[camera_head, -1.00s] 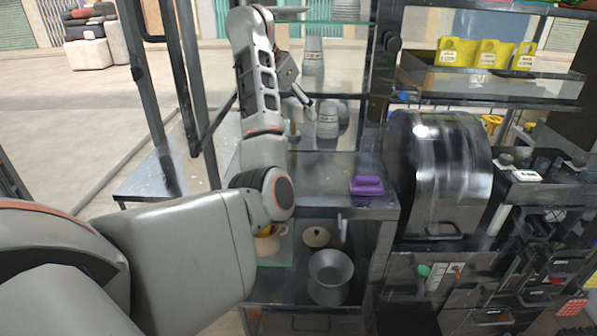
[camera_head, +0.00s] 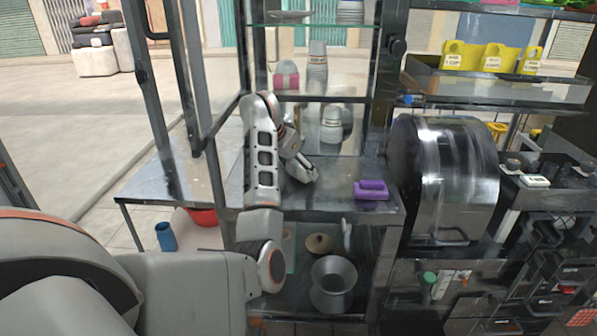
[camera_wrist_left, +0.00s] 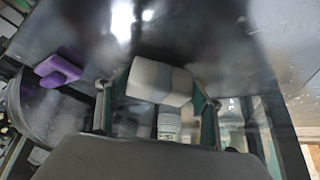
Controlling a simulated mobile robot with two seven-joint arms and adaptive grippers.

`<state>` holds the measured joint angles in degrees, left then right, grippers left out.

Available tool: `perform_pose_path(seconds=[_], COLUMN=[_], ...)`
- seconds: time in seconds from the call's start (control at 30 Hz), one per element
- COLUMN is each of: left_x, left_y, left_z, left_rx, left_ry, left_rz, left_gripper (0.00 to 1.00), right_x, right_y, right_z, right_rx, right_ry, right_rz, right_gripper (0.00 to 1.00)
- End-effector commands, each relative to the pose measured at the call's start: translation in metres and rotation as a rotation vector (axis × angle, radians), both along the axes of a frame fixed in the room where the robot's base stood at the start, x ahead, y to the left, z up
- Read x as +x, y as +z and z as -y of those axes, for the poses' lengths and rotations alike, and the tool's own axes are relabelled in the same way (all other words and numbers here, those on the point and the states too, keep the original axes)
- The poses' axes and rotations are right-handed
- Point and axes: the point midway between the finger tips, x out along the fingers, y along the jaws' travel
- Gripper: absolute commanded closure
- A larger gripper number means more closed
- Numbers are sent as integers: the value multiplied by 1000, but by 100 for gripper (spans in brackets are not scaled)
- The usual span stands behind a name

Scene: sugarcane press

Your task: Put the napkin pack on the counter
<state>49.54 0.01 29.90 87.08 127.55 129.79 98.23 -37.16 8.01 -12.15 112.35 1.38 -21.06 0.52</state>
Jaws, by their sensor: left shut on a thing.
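My left gripper (camera_head: 303,168) is low over the metal counter (camera_head: 338,176), left of a purple block. In the left wrist view its two fingers stand on either side of a white and grey pack (camera_wrist_left: 160,82), which looks like the napkin pack. The gripper is shut on it. In the head view the pack is hard to tell apart from the gripper. I cannot tell whether the pack touches the counter. My right gripper is not in view.
The purple block (camera_head: 371,190) sits on the counter's right part. A dark metal drum (camera_head: 446,175) is to the right. A flared grey pot (camera_head: 332,284) is on the shelf below. Frame posts rise at the left.

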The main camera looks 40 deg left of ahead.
Motion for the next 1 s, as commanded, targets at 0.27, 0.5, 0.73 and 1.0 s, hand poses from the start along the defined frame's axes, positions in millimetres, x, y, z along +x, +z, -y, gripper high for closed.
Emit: perform_pose_path(seconds=[0.27,0.5,0.73,1.0], left_x=[0,1,0,0], left_y=[-8,-12,-11,-8], left_z=[0,0,0,0], left_rx=[1,0,1,1], left_ry=[1,0,1,1], left_rz=[2,2,2,1], left_gripper=[57,57,17,17], right_x=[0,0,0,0], right_y=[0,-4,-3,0], right_z=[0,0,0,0], right_rx=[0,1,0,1], right_ry=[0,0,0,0], right_rz=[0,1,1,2], right_gripper=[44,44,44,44])
